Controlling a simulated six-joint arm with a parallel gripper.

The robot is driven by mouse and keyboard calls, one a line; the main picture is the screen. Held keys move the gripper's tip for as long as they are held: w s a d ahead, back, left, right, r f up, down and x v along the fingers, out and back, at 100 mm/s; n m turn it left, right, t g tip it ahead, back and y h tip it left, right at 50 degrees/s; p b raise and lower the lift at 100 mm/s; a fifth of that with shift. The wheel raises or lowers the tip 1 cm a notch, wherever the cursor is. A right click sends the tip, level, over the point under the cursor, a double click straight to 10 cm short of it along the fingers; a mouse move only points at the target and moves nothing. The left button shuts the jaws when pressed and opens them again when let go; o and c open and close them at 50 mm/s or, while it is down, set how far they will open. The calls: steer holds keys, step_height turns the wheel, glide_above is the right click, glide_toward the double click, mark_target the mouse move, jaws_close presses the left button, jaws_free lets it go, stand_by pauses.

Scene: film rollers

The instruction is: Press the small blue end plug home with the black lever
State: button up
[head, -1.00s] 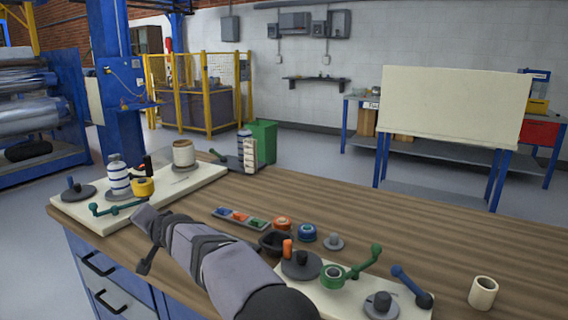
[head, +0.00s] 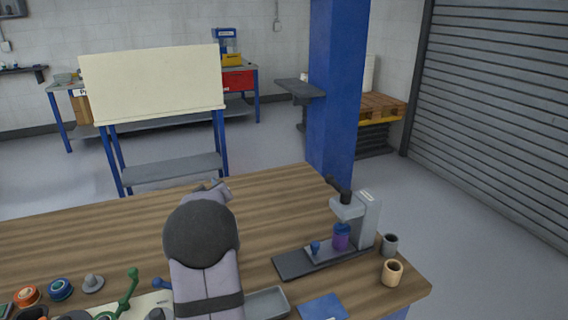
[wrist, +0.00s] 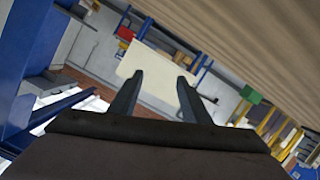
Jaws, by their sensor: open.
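A grey bench press (head: 366,222) stands at the right end of the table. Its black lever (head: 339,188) rises to the upper left from the press head. Under the head stands a purple roller (head: 340,240) with a blue top (head: 341,228); whether that top is the end plug, and how deep it sits, I cannot tell. A small blue knob-like piece (head: 315,247) stands just left of the roller on the press's base. My gripper (wrist: 160,78) is open and empty in the wrist view, pointing away from the table. In the head view my arm largely hides it, left of the press.
A dark grey cup (head: 389,245) and a tan cup (head: 391,273) stand right of the press. A grey tray (head: 266,303) and a blue flat piece (head: 323,307) lie at the front. Orange and blue rings and a green crank crowd the front left. The table behind is clear.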

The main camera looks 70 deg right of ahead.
steer(key=s+d+r+g+h+p, duration=0.15)
steer(key=s+d, duration=0.25)
steer(key=s, duration=0.7)
steer(key=s+d+r+g+h+p, duration=0.1)
steer(key=s+d+r+g+p, duration=0.2)
steer(key=s, duration=0.7)
steer(key=n+g+h+p, duration=0.1)
steer(key=n+p, duration=0.1)
glide_toward(329, 181)
steer(key=x, duration=0.4)
steer(key=shift+d, duration=0.1)
steer(key=shift+p+x, duration=1.35)
steer(key=shift+x, duration=2.3)
steer(key=shift+c, duration=0.6)
jaws_close()
